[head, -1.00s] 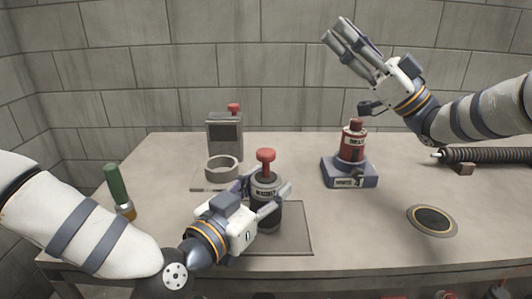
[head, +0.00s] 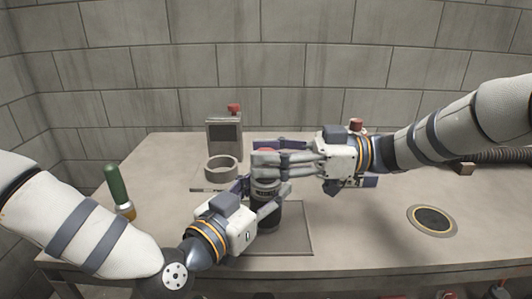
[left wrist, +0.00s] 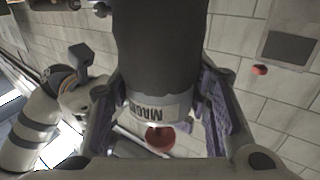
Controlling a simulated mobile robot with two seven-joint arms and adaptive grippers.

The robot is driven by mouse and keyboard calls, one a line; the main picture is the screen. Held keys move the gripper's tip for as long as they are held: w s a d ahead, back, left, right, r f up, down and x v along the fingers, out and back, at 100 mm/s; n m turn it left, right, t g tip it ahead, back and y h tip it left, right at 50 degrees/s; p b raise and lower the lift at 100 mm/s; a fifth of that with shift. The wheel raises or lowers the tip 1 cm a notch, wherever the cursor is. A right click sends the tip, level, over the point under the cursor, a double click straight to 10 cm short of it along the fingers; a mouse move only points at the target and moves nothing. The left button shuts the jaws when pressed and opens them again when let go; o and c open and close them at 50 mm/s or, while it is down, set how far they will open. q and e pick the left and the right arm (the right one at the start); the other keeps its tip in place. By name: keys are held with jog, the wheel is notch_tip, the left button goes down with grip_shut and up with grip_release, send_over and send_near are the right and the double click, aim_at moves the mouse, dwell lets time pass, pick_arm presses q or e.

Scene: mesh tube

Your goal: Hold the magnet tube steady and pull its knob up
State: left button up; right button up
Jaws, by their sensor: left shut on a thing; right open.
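The magnet tube (head: 267,217) is a dark upright cylinder with a pale label, standing on a dark mat. My left gripper (head: 265,195) is shut around its upper part from the left. In the left wrist view the tube (left wrist: 160,50) fills the space between the two fingers, and its red knob (left wrist: 160,138) shows beyond the label. My right gripper (head: 262,155) is open, with its fingers reaching in from the right at knob height. In the head view those fingers hide most of the knob, so contact cannot be told.
A grey box with a red top (head: 224,135) and a grey ring (head: 221,168) stand behind. A green-handled tool (head: 117,190) is at left. A red-topped device (head: 356,125) is mostly hidden behind my right gripper. A round dark disc (head: 433,219) lies at right.

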jog(key=shift+a, duration=0.25)
grip_shut()
jog(key=shift+r, duration=2.55)
pick_arm(q)
jog(key=shift+f, duration=0.1)
pick_arm(e)
grip_release()
jog(key=d, duration=1.2)
